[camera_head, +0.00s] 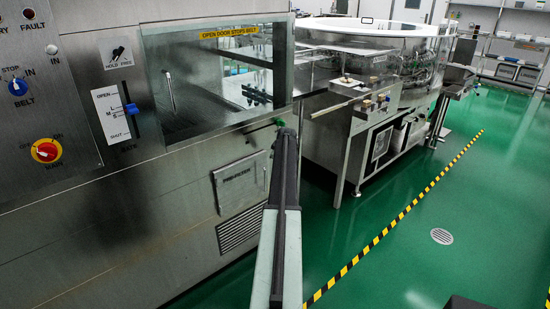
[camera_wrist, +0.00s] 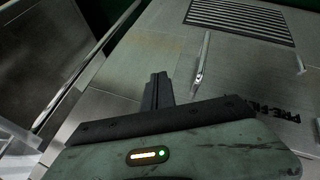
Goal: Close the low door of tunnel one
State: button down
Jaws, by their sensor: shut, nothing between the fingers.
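The low door (camera_head: 228,198), a metal panel marked PRE-FILTER, is on the lower front of the machine at left in the head view. Dark lines show along its edges; I cannot tell whether it is ajar or flush. In the wrist view, what seems to be its panel (camera_wrist: 245,75) shows upside down, with a slim bright handle (camera_wrist: 202,60) and lettering at right. My gripper (camera_wrist: 158,77) is shut and empty, fingers together, left of the handle and apart from it in the picture. My arm reaches up past the door's right side in the head view and hides my fingers there.
A louvred vent (camera_head: 240,228) is below the door. A glass window (camera_head: 210,75) and control panel (camera_head: 75,100) are above and left. A round steel machine (camera_head: 365,60) stands beyond. Green floor (camera_head: 480,200) is free at right, past a striped line (camera_head: 400,217).

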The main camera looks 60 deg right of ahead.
jog(key=s+d+r+p, duration=0.1)
jog(key=s+r+p, duration=0.3)
jog(key=r, duration=0.2)
jog(key=shift+s+d+r, duration=0.15)
jog(key=shift+s+d, duration=0.1)
jog(key=y, duration=0.2)
send_near(232, 165)
notch_tip(232, 165, down, 5)
jog(key=a, duration=0.1)
jog(key=w+a+f+y, duration=0.1)
jog(key=w+a, duration=0.2)
jog(key=a, duration=0.7)
jog(key=w+a+n+g+y, duration=0.1)
jog(key=w+a, duration=0.2)
jog(key=a, duration=0.6)
jog(key=w+a+f+y, duration=0.1)
jog(key=w+a, duration=0.2)
jog(key=a, duration=0.7)
jog(key=s+a+g, duration=0.2)
jog(key=a, duration=1.9)
jog(key=s+a+g, duration=0.1)
jog(key=s+a, duration=0.4)
jog(key=a, duration=0.5)
jog(key=s+a+g, duration=0.1)
jog(key=s+a, duration=0.4)
jog(key=a, duration=0.5)
notch_tip(232, 165, up, 12)
jog(key=p, duration=1.3)
jog(key=shift+w+y, duration=0.3)
